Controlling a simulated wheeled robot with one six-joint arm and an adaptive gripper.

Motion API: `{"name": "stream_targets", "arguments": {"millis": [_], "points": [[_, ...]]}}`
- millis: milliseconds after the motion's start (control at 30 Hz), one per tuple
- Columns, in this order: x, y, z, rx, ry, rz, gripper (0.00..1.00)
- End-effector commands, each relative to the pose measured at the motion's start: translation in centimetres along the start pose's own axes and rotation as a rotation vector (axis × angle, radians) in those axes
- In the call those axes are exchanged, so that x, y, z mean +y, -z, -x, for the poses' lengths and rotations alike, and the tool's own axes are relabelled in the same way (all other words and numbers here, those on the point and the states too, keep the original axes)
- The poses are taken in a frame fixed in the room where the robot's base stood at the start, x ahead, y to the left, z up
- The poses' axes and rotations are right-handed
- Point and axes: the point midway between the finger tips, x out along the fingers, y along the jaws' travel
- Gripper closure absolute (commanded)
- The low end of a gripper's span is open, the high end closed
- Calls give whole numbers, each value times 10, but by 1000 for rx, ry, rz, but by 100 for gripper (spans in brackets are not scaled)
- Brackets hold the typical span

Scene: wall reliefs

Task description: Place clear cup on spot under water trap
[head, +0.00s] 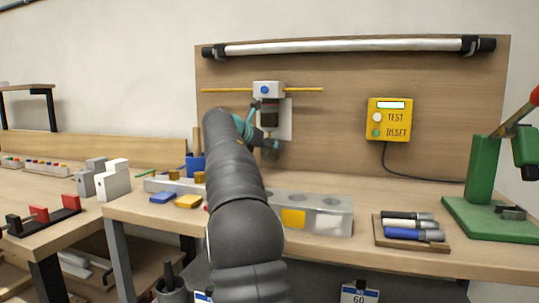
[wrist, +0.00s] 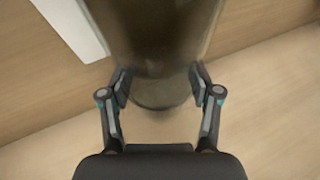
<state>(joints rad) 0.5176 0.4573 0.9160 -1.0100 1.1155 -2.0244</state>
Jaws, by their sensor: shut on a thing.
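The water trap (head: 268,90) is a pale block with a blue dot on a yellow pipe, and a dark bowl hangs under it. My gripper (head: 271,146) is just below this bowl, in front of the wooden board. In the wrist view, my gripper's fingers (wrist: 159,84) stand on both sides of a smoky, see-through round body (wrist: 158,45). I take this to be the clear cup, shut between the fingers, but its outline blends with what lies behind. In the head view my arm hides most of the spot under the trap.
A pale block with round holes (head: 345,220) stands at the bench front. A pen tray (head: 410,245) and green press (head: 482,175) are to the right. A yellow test box (head: 390,119) hangs on the board. Blue and yellow pieces lie left of my arm.

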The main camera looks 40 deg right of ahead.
Motion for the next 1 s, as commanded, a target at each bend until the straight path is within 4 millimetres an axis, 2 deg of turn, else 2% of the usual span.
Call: {"name": "stream_targets", "arguments": {"millis": [300, 733, 767, 833, 1000], "points": [[0, 32, -13, 0, 1, 1, 72], [0, 36, -15, 0, 0, 0, 72], [0, 35, -15, 0, 0, 0, 30], [0, 35, -15, 0, 0, 0, 12], [0, 35, -15, 0, 0, 0, 12]]}}
